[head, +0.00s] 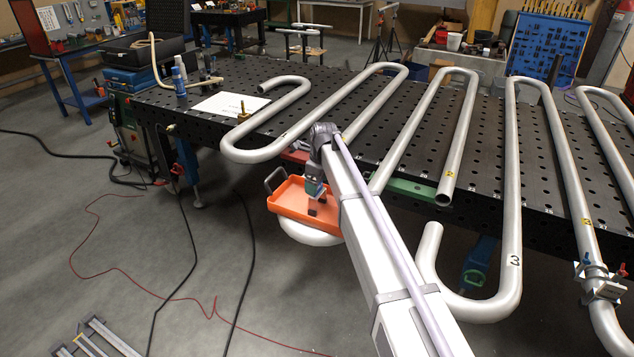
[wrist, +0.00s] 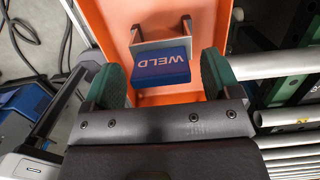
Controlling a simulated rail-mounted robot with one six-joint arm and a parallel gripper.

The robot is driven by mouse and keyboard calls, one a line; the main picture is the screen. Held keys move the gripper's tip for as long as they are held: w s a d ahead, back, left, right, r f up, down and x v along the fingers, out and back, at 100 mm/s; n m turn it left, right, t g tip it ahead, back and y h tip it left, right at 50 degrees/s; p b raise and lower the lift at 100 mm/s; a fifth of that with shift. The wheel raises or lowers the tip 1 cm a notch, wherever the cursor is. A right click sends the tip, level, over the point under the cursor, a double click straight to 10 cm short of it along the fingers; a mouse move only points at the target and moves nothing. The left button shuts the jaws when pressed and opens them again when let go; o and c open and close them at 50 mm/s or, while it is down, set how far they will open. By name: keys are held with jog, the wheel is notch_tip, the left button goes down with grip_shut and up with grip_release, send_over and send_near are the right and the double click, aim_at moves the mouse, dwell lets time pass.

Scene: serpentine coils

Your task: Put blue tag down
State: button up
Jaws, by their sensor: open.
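The blue tag (wrist: 161,68), marked WELD in white, is in the wrist view over the orange tray (wrist: 121,18). My gripper (wrist: 160,80) is open, with one green-padded finger on each side of the tag and visible gaps between. A grey bracket-like piece (wrist: 152,40) lies just beyond the tag; I cannot tell whether they are joined. In the head view my gripper (head: 316,200) is low over the orange tray (head: 285,199) at the table's front edge. The tag cannot be made out there.
The dark perforated table (head: 345,85) carries several bent silver pipes (head: 450,125); some overhang its front edge near my arm. A clamp (head: 600,283) grips a pipe at the right. A white sheet (head: 230,104) lies at the table's left. Cables (head: 247,260) run across the floor.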

aim_at(321, 193)
notch_tip(321, 193, up, 10)
jog(key=d+p, duration=0.1)
jog(key=p, duration=0.7)
jog(key=shift+s+r+p, duration=0.15)
jog(key=shift+s+p, duration=0.15)
jog(key=shift+p, duration=0.1)
jog(key=shift+d, duration=0.1)
jog(key=s+d+n, duration=0.7)
jog(key=s, duration=0.5)
jog(key=s+d+n, duration=0.7)
jog(key=s+n, duration=0.1)
jog(key=s, duration=0.4)
jog(key=s+d+n+h, duration=0.1)
jog(key=s+d+n, duration=0.6)
jog(key=s, duration=0.5)
jog(key=shift+d+n+g, duration=0.3)
jog(key=shift+n, duration=0.1)
notch_tip(321, 193, down, 10)
jog(key=b, duration=0.9)
jog(key=shift+r, duration=0.25)
